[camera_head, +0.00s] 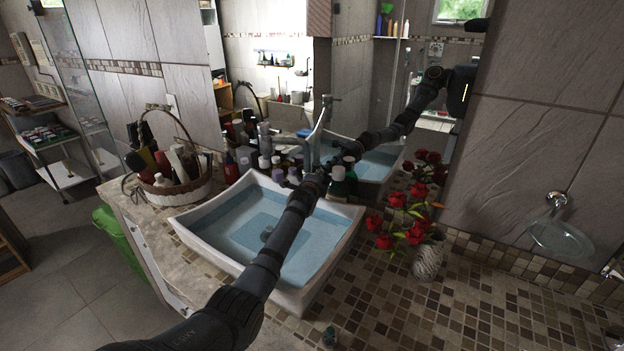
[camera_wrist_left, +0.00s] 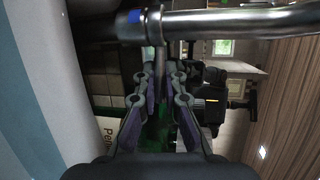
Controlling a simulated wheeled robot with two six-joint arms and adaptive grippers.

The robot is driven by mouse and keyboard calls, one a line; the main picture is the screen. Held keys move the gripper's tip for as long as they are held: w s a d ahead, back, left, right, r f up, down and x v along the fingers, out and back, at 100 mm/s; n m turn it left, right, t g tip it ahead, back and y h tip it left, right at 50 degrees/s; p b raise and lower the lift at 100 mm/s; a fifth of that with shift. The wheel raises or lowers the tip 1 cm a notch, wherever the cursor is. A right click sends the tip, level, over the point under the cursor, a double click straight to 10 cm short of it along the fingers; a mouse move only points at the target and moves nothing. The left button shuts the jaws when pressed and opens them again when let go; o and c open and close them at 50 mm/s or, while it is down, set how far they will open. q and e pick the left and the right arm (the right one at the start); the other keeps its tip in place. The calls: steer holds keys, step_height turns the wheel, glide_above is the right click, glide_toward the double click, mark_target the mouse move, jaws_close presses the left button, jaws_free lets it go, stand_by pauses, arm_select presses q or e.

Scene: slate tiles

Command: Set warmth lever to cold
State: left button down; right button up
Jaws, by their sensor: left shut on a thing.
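The metal faucet (camera_head: 316,146) stands at the back of the white sink (camera_head: 335,253), partly behind my left arm. In the left wrist view its chrome pipe (camera_wrist_left: 235,22) crosses the top, with a small blue mark (camera_wrist_left: 133,16) toward the left. A thin metal rod, seemingly the warmth lever (camera_wrist_left: 157,62), comes down from the pipe. My left gripper (camera_wrist_left: 158,80) is shut on this lever, one finger on each side. In the head view the left gripper (camera_head: 314,176) is small and dark against the faucet. My right gripper is not in view.
Several bottles (camera_head: 283,168) crowd behind the sink. A wicker basket (camera_head: 185,187) of toiletries stands left. A vase (camera_head: 427,262) with red roses (camera_head: 397,199) stands right. A mirror (camera_head: 350,50) behind reflects my arm. The tiled counter (camera_head: 480,310) is clear at the front right.

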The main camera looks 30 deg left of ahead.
arm_select(q)
steer(key=c, duration=1.4)
jaws_free()
steer(key=shift+s, duration=0.1)
steer(key=v, duration=1.1)
steer(key=shift+s, duration=0.35)
